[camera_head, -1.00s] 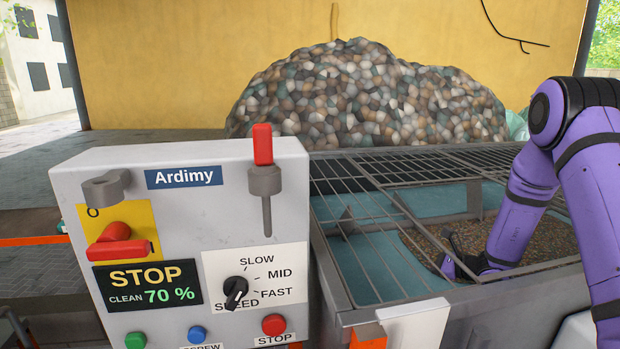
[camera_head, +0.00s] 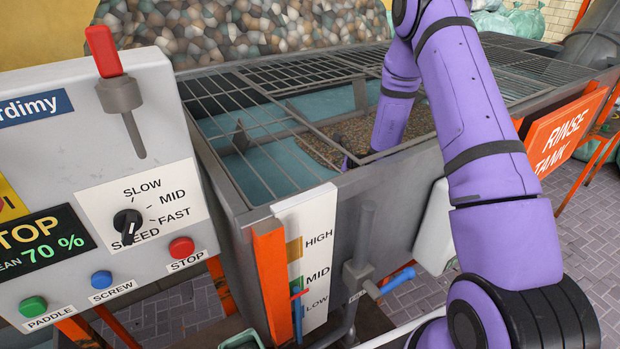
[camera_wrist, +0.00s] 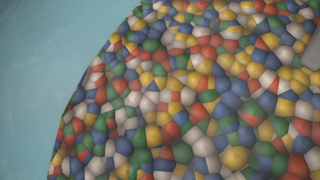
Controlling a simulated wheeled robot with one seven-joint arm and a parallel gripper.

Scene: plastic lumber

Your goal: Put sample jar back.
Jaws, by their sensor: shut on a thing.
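My gripper (camera_head: 350,160) reaches down through the opening in the grating into the rinse tank (camera_head: 402,190). In the head view only a small dark part of it shows behind the tank's front edge. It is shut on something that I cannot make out. No sample jar can be clearly recognised in either view. In the wrist view a pale grey piece (camera_wrist: 314,48) shows at the right edge, and I cannot tell what it is. Multicoloured flakes (camera_wrist: 190,110) fill most of the wrist view, with blue-green water (camera_wrist: 45,60) at the left.
The metal grating (camera_head: 250,95) covers much of the tank around my arm. A control box (camera_head: 150,160) with a red-handled lever (camera_head: 104,50) stands at the left. A level board (camera_head: 312,260) and pipes (camera_head: 360,260) are at the tank's front. Paved floor (camera_head: 585,240) lies open at the right.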

